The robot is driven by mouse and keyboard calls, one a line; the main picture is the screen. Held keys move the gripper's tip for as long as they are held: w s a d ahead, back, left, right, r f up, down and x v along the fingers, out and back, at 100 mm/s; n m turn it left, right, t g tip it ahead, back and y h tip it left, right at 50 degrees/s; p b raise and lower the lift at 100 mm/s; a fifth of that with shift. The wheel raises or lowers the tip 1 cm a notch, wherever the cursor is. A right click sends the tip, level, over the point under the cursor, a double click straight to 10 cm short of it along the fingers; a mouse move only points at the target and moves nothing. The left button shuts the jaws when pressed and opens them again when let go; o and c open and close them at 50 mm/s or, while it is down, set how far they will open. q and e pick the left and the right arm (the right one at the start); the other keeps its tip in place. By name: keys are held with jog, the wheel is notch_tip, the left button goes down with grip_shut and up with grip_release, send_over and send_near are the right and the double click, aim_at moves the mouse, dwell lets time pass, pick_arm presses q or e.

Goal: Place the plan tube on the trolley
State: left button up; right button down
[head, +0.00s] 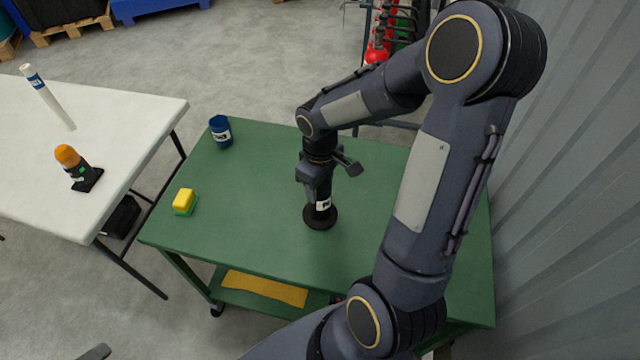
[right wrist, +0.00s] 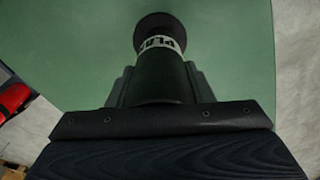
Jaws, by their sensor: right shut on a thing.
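The plan tube (head: 322,209) is black, with a white label and a wide round black end at the bottom. My right gripper (head: 322,186) is shut on its upper part and holds it upright over the middle of the green trolley (head: 255,235). The round end appears at the trolley top; I cannot tell whether it touches. In the right wrist view, the plan tube (right wrist: 160,58) runs out from between the fingers (right wrist: 160,92), with part of its label showing and green top behind it.
On the trolley stand a blue cup (head: 220,132) at the back left and a yellow and green block (head: 184,201) at the left. A white table (head: 110,130) at the left bears a white tube (head: 50,98) and an orange-topped object (head: 70,158). A corrugated wall (head: 570,180) rises at the right.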

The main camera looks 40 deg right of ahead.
jog(key=shift+f, duration=0.15)
jog(key=c, duration=0.7)
grip_release()
notch_tip(320, 180, up, 11)
jog(key=s+a+r+m+t+y, duration=0.1)
jog(key=s+a+t, duration=0.1)
jog(key=s+a, duration=0.1)
jog(key=s+a+r+m+t+y, duration=0.1)
jog(key=s+a+m, duration=0.1)
jog(key=s, duration=0.4)
jog(key=s+a+r+m+t+y, duration=0.1)
jog(key=s+a+m+t, duration=0.1)
jog(key=s+a, duration=0.2)
jog(key=shift+s+a+r+t+y+p, duration=0.3)
jog(key=shift+s+a+r+y+p, duration=0.05)
jog(key=shift+s+a+y+p, duration=0.1)
